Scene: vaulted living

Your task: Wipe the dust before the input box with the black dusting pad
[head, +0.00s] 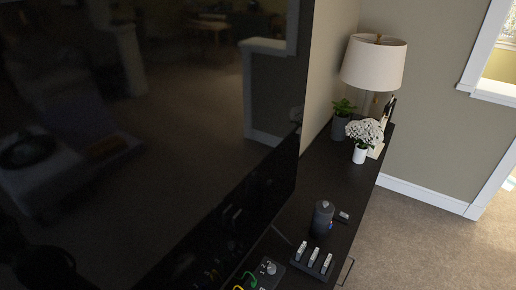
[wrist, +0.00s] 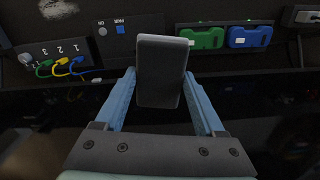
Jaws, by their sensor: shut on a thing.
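In the wrist view my gripper (wrist: 159,80) is shut on a dark grey to black block, which I take to be the dusting pad (wrist: 161,62). The pad stands out between the blue fingers, against a dark surface. A dark box marked 1 2 3 (wrist: 62,52), probably the input box, is at the left, with yellow, green and blue cables; the pad is to its right, apart from it in the picture. In the head view the same box (head: 268,270) shows at the bottom edge. My gripper is not in the head view.
A black cylinder (head: 322,218) and a rack with white sticks (head: 312,262) stand on the dark console (head: 318,180). A large dark screen (head: 150,120) rises at left. A lamp (head: 374,62) and potted plants stand farther back. Green (wrist: 203,38) and blue (wrist: 250,37) pieces are right of the pad.

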